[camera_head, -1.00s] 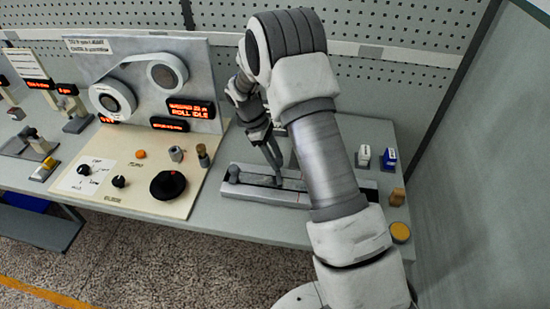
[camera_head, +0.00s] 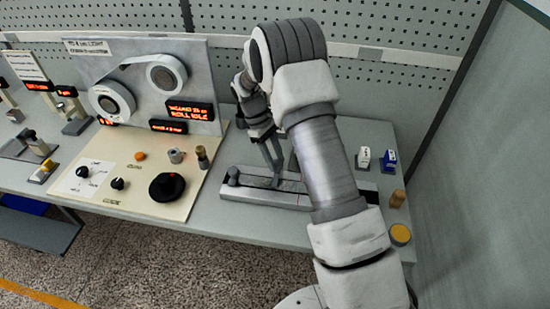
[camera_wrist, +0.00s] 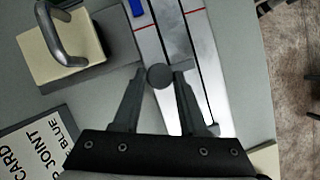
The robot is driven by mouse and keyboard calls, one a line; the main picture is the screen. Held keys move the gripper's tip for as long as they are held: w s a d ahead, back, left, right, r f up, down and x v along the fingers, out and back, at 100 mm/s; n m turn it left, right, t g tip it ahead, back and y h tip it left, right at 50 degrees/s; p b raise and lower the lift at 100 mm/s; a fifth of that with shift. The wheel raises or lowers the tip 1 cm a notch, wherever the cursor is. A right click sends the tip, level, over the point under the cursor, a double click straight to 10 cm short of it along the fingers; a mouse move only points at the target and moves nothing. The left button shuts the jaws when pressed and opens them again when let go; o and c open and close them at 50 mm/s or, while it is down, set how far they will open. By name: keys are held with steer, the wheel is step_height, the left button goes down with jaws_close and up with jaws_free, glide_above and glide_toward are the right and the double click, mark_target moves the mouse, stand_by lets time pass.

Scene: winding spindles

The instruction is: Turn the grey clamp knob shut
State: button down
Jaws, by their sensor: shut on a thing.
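A round dark grey knob (camera_wrist: 159,76) shows in the wrist view at the edge of a pale metal rail with red lines (camera_wrist: 205,75). My gripper (camera_wrist: 158,73) has one finger on each side of it and is shut on it. In the head view my gripper (camera_head: 277,182) points down at the middle of the same long rail fixture (camera_head: 258,194); the held knob is hard to make out there, behind the fingers. Another grey knob (camera_head: 234,174) stands at the rail's left end, clear of my gripper. How far the held knob is turned cannot be told.
A cream block with a grey handle (camera_wrist: 62,45) and a printed card (camera_wrist: 35,140) lie left of the rail. A cream control panel (camera_head: 140,172) with dials stands left in the head view.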

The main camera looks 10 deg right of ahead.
steer(key=shift+c, duration=2.3)
jaws_free()
steer(key=v, duration=1.7)
steer(key=shift+a+r, duration=0.15)
steer(key=shift+a, duration=0.05)
steer(key=shift+r, duration=0.1)
